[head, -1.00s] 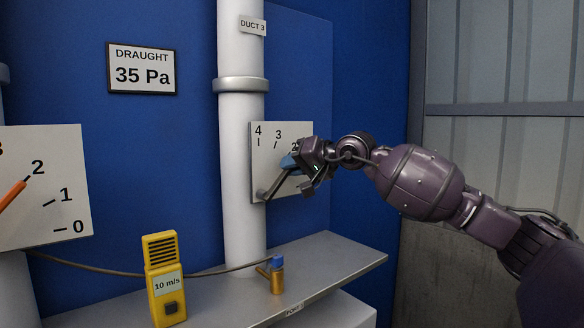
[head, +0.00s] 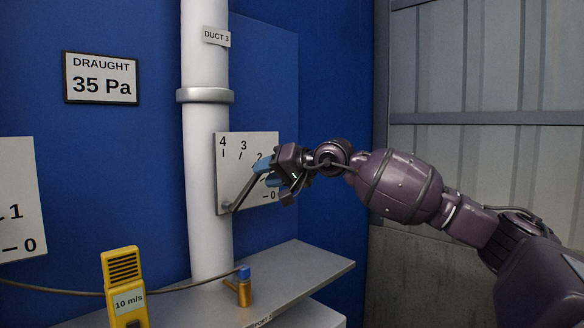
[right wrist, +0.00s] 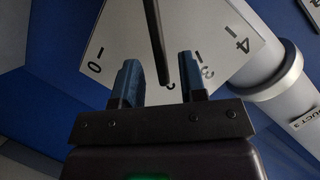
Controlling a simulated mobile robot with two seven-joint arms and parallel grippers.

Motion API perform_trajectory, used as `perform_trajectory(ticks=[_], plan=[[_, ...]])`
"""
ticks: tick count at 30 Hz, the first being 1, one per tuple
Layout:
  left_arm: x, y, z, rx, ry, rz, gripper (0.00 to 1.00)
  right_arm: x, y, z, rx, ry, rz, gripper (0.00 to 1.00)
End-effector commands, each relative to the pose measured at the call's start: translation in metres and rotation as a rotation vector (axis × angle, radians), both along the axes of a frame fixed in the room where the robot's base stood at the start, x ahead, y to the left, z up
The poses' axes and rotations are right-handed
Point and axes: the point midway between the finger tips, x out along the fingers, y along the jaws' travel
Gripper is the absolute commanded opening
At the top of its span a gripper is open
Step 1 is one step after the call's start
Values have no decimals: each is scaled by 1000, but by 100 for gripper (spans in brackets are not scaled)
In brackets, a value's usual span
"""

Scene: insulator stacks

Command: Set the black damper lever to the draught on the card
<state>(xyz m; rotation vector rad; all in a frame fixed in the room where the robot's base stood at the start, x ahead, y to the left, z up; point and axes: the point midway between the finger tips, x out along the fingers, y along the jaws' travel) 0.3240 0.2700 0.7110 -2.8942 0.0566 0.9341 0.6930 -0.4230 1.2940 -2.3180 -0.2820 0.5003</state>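The card (head: 101,77) on the blue wall reads DRAUGHT 35 Pa. The black damper lever (head: 242,191) pivots at the lower left of a white scale plate (head: 238,171) beside the DUCT 3 pipe. It slants up and right, close to the 2; its far end is hidden by my right gripper (head: 268,175). In the right wrist view, the lever (right wrist: 154,35) passes between the two blue fingers of the gripper (right wrist: 159,75), with gaps visible at both sides. The plate shows 4, 3, 2 and 0; the 1 is hidden. My left gripper is out of view.
A grey shelf (head: 285,278) runs below the plate. On it stand a yellow meter (head: 124,285) reading 10 m/s and a brass fitting with a blue cap (head: 243,287). A cable crosses behind them. Another scale plate (head: 18,190) is cut off at left.

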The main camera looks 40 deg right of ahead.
Motion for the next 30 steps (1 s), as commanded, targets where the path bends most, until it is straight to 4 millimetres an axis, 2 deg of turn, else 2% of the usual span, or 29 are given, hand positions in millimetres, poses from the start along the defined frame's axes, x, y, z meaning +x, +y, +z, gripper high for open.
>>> perform_trajectory(ticks=[6, 15, 22, 30], plan=[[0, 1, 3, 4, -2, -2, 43, -24, -9, 7, -3, 2, -1, 38], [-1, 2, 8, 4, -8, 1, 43, -47, -18, 15, -3, 1, -1, 38], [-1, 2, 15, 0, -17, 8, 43, -61, -23, 19, 0, 1, -1, 38], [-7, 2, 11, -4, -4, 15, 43, -68, -26, 21, -1, 0, 0, 38]])
